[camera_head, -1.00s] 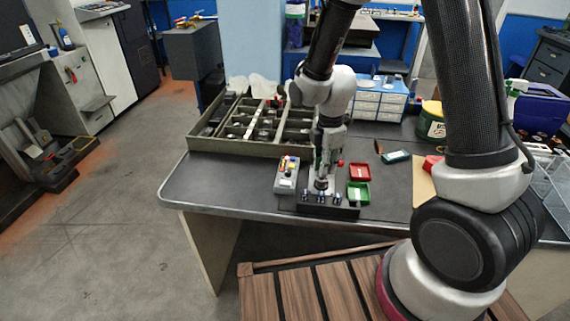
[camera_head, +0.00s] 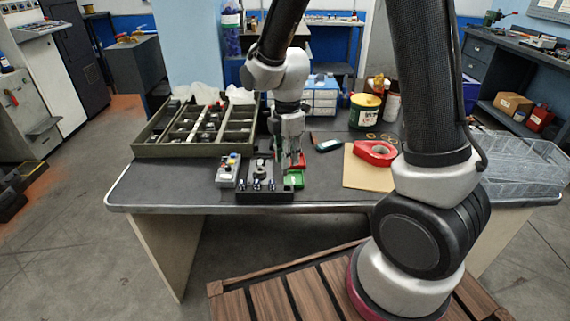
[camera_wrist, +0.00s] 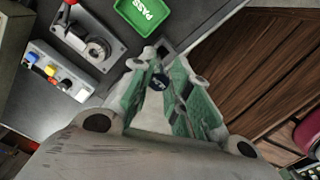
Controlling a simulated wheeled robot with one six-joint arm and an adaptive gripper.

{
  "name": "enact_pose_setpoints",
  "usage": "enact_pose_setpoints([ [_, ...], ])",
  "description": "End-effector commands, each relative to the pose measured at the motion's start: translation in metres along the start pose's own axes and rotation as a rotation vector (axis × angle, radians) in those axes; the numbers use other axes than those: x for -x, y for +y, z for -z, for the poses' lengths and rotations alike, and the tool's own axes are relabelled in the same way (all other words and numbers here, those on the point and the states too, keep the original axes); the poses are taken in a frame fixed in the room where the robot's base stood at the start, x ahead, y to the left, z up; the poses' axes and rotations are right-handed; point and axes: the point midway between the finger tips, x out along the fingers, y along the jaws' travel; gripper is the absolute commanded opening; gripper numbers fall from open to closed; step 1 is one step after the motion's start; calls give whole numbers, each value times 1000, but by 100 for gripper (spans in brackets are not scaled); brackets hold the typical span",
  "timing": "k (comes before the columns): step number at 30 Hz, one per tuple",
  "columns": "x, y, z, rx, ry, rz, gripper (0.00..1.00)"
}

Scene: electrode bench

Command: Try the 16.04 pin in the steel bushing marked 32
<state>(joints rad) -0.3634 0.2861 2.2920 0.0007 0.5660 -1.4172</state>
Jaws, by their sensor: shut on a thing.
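My gripper (camera_head: 292,160) is over the bench near its front edge, just above the green tray. In the wrist view its green-padded fingers (camera_wrist: 165,88) are shut on a pin (camera_wrist: 157,80), whose dark end carries pale marking too small to read. The pin's lower part is hidden. A grey fixture (camera_wrist: 82,32) with a round steel bushing (camera_wrist: 98,48) and a red lever lies left of the fingers; it also shows in the head view (camera_head: 259,170). I cannot read a number on the bushing. The black pin rack (camera_head: 265,197) stands at the bench's front edge with several pins.
A box with coloured buttons (camera_head: 226,171) stands left of the fixture. The green PASS tray (camera_wrist: 147,12) is beside it. A compartment tray (camera_head: 195,130) fills the back left.

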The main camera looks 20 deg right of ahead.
Motion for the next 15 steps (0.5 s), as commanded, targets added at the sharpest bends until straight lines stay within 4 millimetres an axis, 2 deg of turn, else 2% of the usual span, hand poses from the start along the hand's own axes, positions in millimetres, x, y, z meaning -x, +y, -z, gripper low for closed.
enact_pose_setpoints([
  [5,-6,0,0,0,0,2,0],
  [15,-39,0,0,0,0,2,0],
])
